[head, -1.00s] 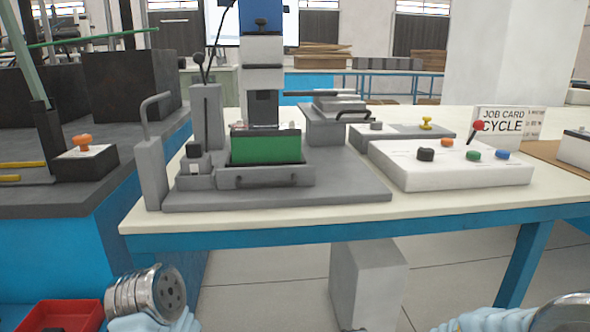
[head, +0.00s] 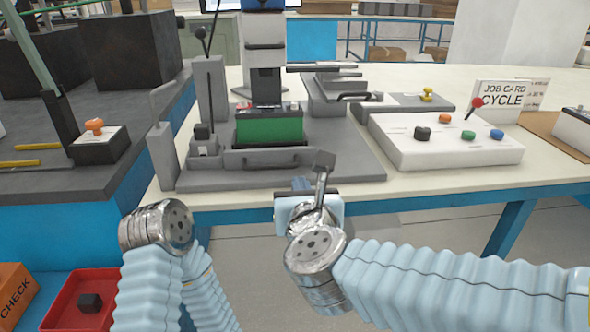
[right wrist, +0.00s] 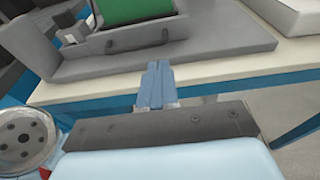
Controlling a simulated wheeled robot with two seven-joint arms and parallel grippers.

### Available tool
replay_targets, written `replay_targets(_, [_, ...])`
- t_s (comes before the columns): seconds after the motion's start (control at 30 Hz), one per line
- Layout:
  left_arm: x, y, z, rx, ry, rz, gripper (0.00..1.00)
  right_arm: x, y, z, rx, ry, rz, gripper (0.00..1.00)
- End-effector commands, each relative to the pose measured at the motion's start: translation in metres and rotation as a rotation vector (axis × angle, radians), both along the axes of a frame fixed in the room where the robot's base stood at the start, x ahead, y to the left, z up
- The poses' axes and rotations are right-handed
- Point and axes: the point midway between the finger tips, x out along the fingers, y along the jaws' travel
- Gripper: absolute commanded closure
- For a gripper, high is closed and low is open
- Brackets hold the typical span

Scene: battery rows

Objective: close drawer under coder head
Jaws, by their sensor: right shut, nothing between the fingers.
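The coder head (head: 264,85) stands as a column at the back of a grey base plate (head: 340,150). Under and in front of it is the grey drawer (head: 236,160) with a bar handle on its front, and a green block (head: 270,128) rests in it. The drawer appears to stand out forward of the head. My right gripper (head: 324,162) is shut and empty, just in front of and right of the drawer front. In the right wrist view its fingertips (right wrist: 154,68) point at the base plate below the drawer handle (right wrist: 140,40), apart from it. My left gripper is not visible; only its arm shows.
A grey post (head: 162,155) stands left of the drawer. A white control box (head: 440,150) with coloured knobs and a job card (head: 505,98) are at right. A red bin (head: 72,312) is at lower left. The base plate right of the drawer is clear.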

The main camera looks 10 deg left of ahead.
Motion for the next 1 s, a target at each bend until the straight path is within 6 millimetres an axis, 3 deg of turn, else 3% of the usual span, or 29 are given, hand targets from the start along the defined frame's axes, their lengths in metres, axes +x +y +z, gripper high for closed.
replay_targets(0.2, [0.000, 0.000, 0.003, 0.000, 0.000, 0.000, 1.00, 0.042, 0.013, -0.010, -0.006, -0.001, -0.001, 1.00])
replay_targets(0.4, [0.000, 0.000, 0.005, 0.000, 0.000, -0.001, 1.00, 0.066, 0.020, -0.015, -0.004, -0.001, 0.001, 1.00])
replay_targets(0.9, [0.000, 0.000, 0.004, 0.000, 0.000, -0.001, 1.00, 0.075, 0.022, -0.017, -0.003, -0.001, 0.002, 1.00])
replay_targets(1.0, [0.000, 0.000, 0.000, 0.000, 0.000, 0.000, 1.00, 0.086, 0.025, -0.018, -0.002, -0.001, -0.003, 1.00])
